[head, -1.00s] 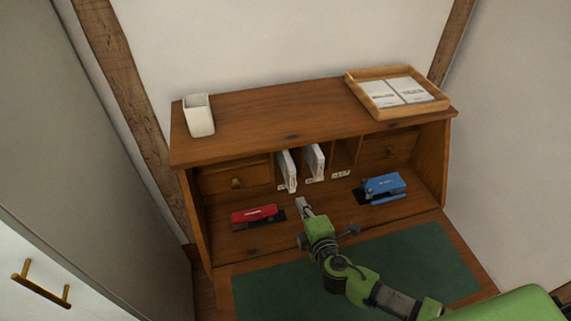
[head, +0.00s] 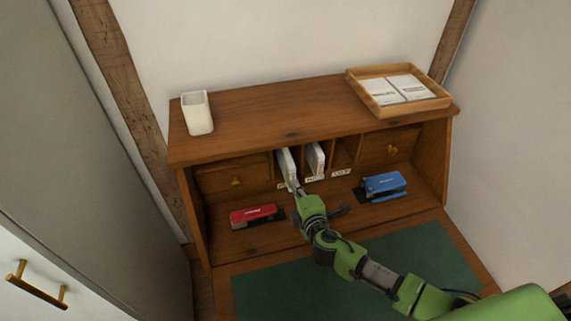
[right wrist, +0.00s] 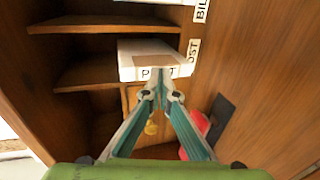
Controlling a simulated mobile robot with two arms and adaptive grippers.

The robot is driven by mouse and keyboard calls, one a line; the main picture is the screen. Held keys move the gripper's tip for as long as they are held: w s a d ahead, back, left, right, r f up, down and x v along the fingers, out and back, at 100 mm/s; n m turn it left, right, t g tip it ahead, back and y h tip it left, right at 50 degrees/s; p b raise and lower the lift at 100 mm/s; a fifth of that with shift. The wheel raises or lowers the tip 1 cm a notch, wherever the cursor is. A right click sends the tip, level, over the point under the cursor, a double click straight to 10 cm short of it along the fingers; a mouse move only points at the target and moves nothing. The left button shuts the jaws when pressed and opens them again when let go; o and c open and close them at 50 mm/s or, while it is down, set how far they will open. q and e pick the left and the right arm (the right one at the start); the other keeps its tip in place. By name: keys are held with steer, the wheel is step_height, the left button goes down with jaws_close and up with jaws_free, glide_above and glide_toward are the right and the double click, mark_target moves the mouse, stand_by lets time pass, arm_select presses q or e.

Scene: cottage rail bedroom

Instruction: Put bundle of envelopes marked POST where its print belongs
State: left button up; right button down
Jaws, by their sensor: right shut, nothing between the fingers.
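The envelope bundle marked POST (head: 287,163) stands upright in the leftmost narrow slot of the wooden desk hutch. In the right wrist view the white bundle (right wrist: 150,52) shows its POST print on the end facing me. A POST label (right wrist: 194,50) sits on the hutch edge beside that slot. My right gripper (head: 293,187) is shut and empty, its tips at the bundle's front end. The tips also show in the right wrist view (right wrist: 160,94), at or very near the printed end; contact is not certain. My left gripper is not in view.
A second bundle (head: 315,160) stands in the middle slot; the right slot (head: 344,155) looks empty. A white cup (head: 197,114) and a wooden tray (head: 391,107) stand on top.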

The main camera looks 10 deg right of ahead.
mark_target(293, 179)
steer(key=shift+w+b, duration=0.4)
steer(key=shift+w, duration=1.4)
steer(key=s, duration=0.8)
steer(key=shift+p, duration=0.45)
steer(key=shift+d, duration=0.1)
